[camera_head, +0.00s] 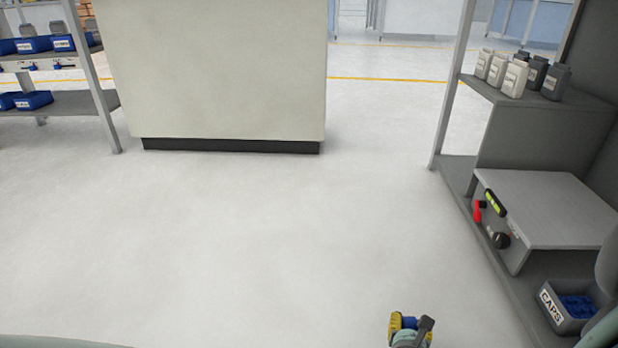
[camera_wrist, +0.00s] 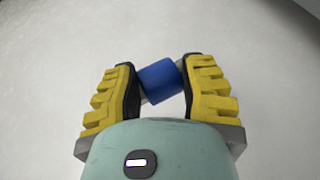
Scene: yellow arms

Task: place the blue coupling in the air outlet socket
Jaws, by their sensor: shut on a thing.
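The blue coupling (camera_wrist: 160,80) is a short blue cylinder with paler ends, held at a slant between the two yellow-padded fingers of my gripper (camera_wrist: 158,86) in the wrist view. In the head view my gripper (camera_head: 411,325) is at the bottom edge, right of centre, over open floor, with a bit of the blue coupling (camera_head: 411,323) showing. No air outlet socket can be made out for certain. A black round fitting (camera_head: 501,240) sits on the front of the grey bench at the right, well apart from my gripper.
The grey bench (camera_head: 560,205) also carries a red part (camera_head: 478,211) and a yellow-green level (camera_head: 495,203) on its front. Several bottles (camera_head: 515,78) stand on the upper shelf. A pale cabinet (camera_head: 215,70) stands behind; the middle floor is clear.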

